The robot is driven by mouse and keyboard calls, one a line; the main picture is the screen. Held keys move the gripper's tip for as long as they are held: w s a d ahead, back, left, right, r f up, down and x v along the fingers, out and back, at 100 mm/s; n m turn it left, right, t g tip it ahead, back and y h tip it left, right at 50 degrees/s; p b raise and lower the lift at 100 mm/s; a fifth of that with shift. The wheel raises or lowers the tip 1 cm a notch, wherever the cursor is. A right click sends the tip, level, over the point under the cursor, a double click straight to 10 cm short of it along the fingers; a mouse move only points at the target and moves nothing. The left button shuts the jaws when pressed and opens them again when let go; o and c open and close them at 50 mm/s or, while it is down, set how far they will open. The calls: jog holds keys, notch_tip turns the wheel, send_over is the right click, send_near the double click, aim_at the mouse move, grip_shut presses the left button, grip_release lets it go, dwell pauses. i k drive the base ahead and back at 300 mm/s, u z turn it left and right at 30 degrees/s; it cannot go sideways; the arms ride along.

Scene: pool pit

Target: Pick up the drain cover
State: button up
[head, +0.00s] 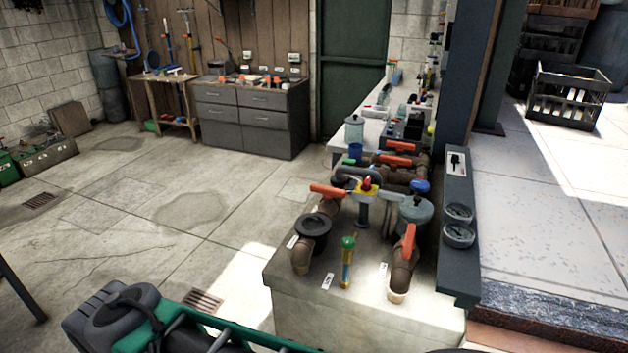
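Two slotted rusty-brown grates, which look like drain covers, lie flat in the concrete floor. The nearer grate (203,300) is low in the picture, left of the concrete pipe counter. The farther grate (41,200) is at the far left, in front of the green boxes. I cannot tell which is the drain cover of the task. Nothing is seen lying on either one. My gripper does not show in the head view.
The concrete counter (350,320) carries brown pipes with orange-handled valves. A dark grey and green object (115,315) fills the lower left foreground, close to the nearer grate. A grey drawer cabinet (250,120) stands at the back. The middle floor is clear.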

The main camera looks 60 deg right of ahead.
aim_at(351, 184)
jog(key=z, duration=0.15)
jog(key=i, duration=1.05)
jog(key=z, duration=0.8)
jog(key=i, duration=0.6)
jog(key=z, duration=0.4)
